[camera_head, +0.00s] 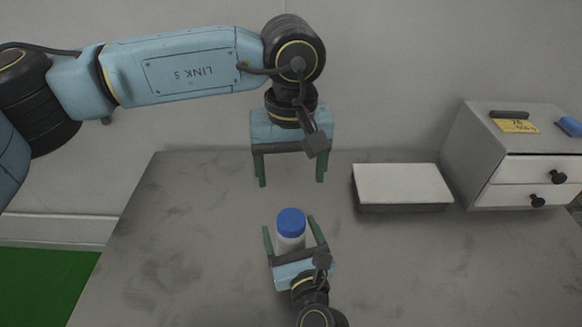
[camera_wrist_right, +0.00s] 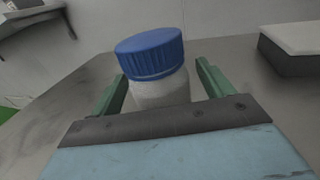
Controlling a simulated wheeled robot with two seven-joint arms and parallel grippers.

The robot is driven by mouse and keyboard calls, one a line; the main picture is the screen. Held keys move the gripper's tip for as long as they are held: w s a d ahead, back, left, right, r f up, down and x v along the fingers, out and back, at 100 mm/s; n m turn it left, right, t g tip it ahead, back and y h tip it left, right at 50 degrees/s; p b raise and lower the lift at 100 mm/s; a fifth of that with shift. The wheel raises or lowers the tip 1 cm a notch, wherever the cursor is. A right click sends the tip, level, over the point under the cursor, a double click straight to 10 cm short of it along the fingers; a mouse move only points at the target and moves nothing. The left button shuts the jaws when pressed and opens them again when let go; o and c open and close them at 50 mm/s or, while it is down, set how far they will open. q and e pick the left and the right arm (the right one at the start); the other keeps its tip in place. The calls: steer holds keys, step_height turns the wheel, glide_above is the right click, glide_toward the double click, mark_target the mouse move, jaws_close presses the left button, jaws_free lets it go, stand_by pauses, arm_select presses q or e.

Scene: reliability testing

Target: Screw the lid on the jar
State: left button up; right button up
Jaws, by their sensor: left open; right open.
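A white jar (camera_head: 291,240) with a blue lid (camera_head: 291,222) on its top stands upright on the grey table. In the right wrist view the ribbed blue lid (camera_wrist_right: 150,53) sits on the whitish jar (camera_wrist_right: 160,92); I cannot tell how tightly. My right gripper (camera_head: 288,222) is open, with its green fingers on either side of the jar and visible gaps to it. It also shows in the right wrist view (camera_wrist_right: 160,82). My left gripper (camera_head: 291,184) is open and empty, pointing down above the table behind the jar. The jar's lower part is hidden by my right gripper.
A white-topped dark box (camera_head: 403,184) lies at the back right. Beside it stands a grey drawer cabinet (camera_head: 490,160) with a yellow note (camera_head: 516,126), a dark object and a blue object (camera_head: 570,127) on top. The table (camera_head: 180,240) is clear on the left and front right.

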steer(key=shift+s, duration=0.15)
steer(key=v, duration=1.3)
steer(key=shift+s, duration=0.1)
